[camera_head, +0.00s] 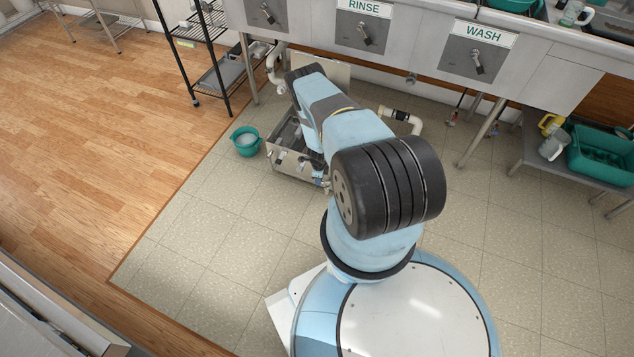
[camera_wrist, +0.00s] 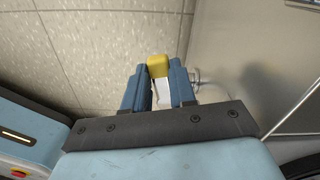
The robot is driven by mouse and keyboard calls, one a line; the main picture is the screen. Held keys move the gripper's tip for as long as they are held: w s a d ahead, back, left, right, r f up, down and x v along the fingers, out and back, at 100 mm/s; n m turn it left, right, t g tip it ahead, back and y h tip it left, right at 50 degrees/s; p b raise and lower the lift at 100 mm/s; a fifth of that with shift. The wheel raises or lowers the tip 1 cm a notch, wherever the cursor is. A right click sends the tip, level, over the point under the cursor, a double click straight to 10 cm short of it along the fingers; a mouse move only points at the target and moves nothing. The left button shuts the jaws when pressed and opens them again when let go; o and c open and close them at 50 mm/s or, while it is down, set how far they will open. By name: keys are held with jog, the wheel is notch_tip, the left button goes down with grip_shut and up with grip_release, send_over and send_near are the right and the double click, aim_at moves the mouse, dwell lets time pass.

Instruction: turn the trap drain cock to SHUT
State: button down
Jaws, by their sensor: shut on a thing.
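In the wrist view, my gripper (camera_wrist: 158,82) has its two blue fingers closed on a yellow-ended lever (camera_wrist: 157,64), seemingly the handle of the trap drain cock. The yellow end sticks out past the fingertips, and a pale part shows between the fingers. The cock's body and any SHUT mark are not visible, so I cannot tell its setting. A steel wall (camera_wrist: 235,50), seemingly the trap's side, stands just right of the fingers. In the head view, the steel trap box (camera_head: 290,163) sits on the floor under the sinks, partly behind my arm, which hides the grip.
A small green bucket (camera_head: 246,141) stands on the tiles left of the trap. A black wire rack (camera_head: 209,60) is behind it. White pipe (camera_head: 402,116) and sink legs are to the right, with a low shelf (camera_head: 540,158) beyond. The left floor is clear.

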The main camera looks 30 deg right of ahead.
jog(key=shift+d+m, duration=0.3)
jog(key=shift+m, duration=0.2)
jog(key=c, duration=0.9)
grip_release()
jog(key=shift+w, duration=0.1)
notch_tip(320, 180, up, 14)
jog(key=shift+f, duration=0.2)
